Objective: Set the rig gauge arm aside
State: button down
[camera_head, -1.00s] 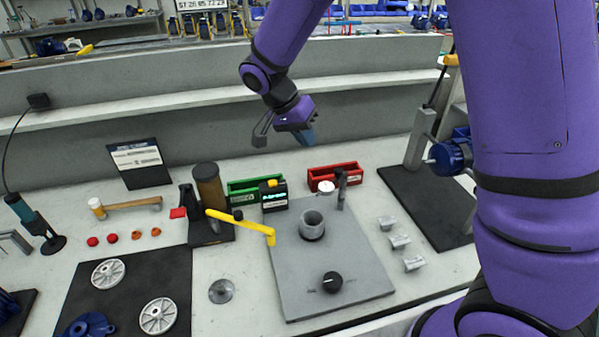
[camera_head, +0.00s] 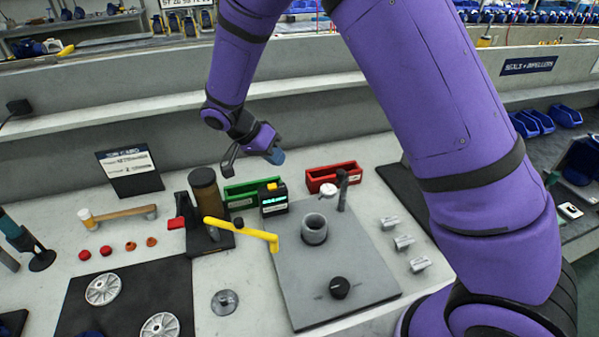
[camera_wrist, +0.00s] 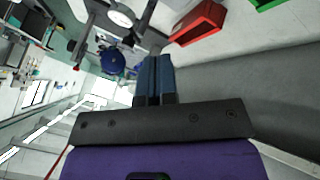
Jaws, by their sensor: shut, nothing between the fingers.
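The rig is a grey plate (camera_head: 350,270) on the bench with a grey open cup (camera_head: 314,229) and a black knob (camera_head: 340,288). At its back edge a dark post (camera_head: 342,190) carries a small white round gauge (camera_head: 328,190), behind the cup and clear of its mouth. A yellow arm (camera_head: 240,230) reaches from the left to the plate's left edge. My gripper (camera_head: 274,155) is shut and empty, in the air above and behind the rig, left of the gauge. Its blue fingers (camera_wrist: 154,78) are together in the wrist view.
A green bin (camera_head: 238,203) and a red bin (camera_head: 345,168) stand behind the rig; the red one shows in the wrist view (camera_wrist: 196,22). A small black display box (camera_head: 273,207) is left of the post. Several grey blocks (camera_head: 403,243) lie to the right.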

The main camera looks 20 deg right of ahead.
jog(key=s+d+f, duration=0.3)
jog(key=d+f, duration=0.4)
jog(key=d, duration=0.1)
jog(key=shift+s+d+f, duration=0.25)
jog(key=shift+d+f, duration=0.05)
dwell(0.4)
